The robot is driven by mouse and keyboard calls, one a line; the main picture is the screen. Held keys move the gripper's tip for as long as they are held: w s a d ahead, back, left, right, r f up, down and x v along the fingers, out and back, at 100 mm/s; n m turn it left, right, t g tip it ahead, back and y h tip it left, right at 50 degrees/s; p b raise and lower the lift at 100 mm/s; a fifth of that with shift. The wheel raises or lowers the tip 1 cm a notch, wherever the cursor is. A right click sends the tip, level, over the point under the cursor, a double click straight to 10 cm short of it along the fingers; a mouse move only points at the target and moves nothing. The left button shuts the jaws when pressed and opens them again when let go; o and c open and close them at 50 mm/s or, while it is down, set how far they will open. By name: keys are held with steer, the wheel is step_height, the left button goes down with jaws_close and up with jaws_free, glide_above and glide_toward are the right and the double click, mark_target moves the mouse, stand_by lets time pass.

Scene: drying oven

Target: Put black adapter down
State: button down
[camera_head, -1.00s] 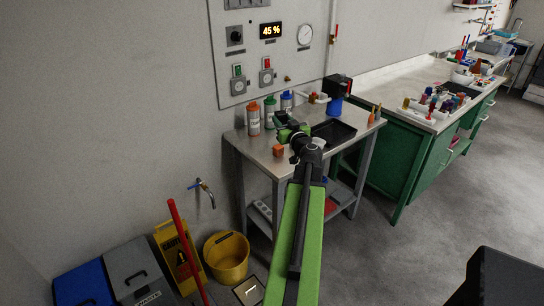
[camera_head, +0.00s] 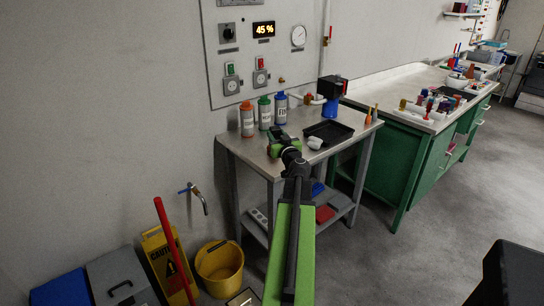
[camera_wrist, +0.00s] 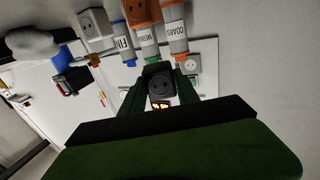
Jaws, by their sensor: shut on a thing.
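The black adapter (camera_wrist: 160,88), with a round socket face, sits between the two dark green fingers of my gripper (camera_wrist: 161,82) in the wrist view. My gripper is shut on it. I cannot tell whether the adapter touches the tabletop. An orange adapter (camera_wrist: 141,13) and a white adapter (camera_wrist: 95,27) show beyond it in the wrist view.
Several labelled bottles (camera_head: 264,113) stand along the wall. A wall panel (camera_head: 214,75) rises behind. A yellow bucket (camera_head: 220,270) stands on the floor.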

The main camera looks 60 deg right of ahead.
steer(key=shift+w+a+f, duration=0.5)
steer(key=shift+w, duration=0.25)
step_height(320, 180, down, 4)
steer(key=b, duration=0.4)
steer(key=shift+f+b, duration=0.2)
steer(key=shift+b, duration=0.15)
steer(key=shift+r, duration=0.25)
steer(key=shift+f, duration=0.2)
steer(key=c, duration=0.9)
jaws_free()
steer(key=shift+r, duration=0.1)
